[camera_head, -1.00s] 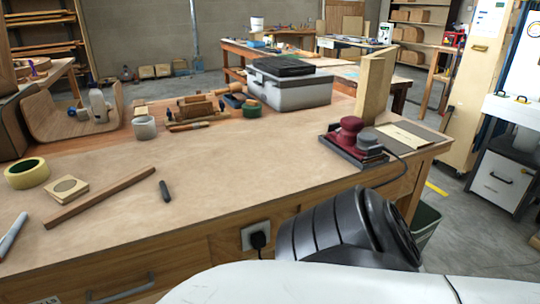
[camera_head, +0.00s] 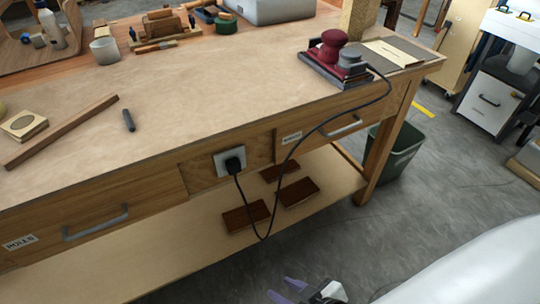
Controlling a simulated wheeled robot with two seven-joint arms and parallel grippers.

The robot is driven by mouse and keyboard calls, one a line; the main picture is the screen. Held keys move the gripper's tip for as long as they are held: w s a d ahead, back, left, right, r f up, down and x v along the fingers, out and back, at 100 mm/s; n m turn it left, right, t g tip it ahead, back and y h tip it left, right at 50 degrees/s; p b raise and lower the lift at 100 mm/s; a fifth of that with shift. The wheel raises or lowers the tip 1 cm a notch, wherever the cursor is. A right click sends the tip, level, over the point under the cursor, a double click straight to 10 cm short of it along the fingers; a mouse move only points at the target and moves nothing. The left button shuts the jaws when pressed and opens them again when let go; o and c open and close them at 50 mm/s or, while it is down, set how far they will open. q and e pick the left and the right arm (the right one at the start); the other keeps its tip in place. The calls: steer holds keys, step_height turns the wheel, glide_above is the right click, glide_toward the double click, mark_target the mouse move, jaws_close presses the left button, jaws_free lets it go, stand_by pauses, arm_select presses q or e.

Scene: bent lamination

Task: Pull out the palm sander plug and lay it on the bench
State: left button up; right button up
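The black palm sander plug (camera_head: 233,165) sits in a white socket plate (camera_head: 229,160) on the front of the bench. Its black cord (camera_head: 258,225) hangs in a loop below and rises to the dark red and grey palm sander (camera_head: 334,56) on the bench top (camera_head: 200,95). My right gripper (camera_head: 283,290) shows at the bottom edge, well below the plug and slightly right of it. Its two purple fingers look apart with nothing between them; part of it is cut off by the frame. My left gripper is not in view.
A wood strip (camera_head: 62,132) and a dark marker (camera_head: 128,120) lie on the bench top, whose middle is clear. Drawer handles (camera_head: 96,224) stick out of the front. Dark wood blocks (camera_head: 246,216) lie on the lower shelf. A bin (camera_head: 400,150) stands at right.

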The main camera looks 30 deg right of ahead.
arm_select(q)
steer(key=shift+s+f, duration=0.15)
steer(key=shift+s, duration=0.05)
arm_select(e)
steer(key=shift+w+r, duration=0.1)
steer(key=shift+w, duration=0.05)
steer(key=o, duration=0.4)
steer(key=shift+w, duration=0.15)
steer(key=shift+c, duration=0.2)
steer(key=shift+o, duration=0.6)
steer(key=w+n+b, duration=0.1)
steer(key=w+b, duration=0.1)
steer(key=w+n+t+b, duration=0.1)
steer(key=w+b, duration=0.1)
steer(key=shift+w+n+t, duration=0.3)
steer(key=shift+n, duration=0.1)
arm_select(q)
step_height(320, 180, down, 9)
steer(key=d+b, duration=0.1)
steer(key=b, duration=1.1)
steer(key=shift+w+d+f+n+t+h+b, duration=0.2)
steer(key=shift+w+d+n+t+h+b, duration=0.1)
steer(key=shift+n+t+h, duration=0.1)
arm_select(e)
steer(key=w+r+n+t+h, duration=0.2)
steer(key=w+r+n+t, duration=0.5)
steer(key=w+r+n, duration=0.6)
steer(key=shift+w+d+r+t, duration=0.25)
steer(key=shift+d+r+t, duration=0.15)
steer(key=shift+r, duration=0.4)
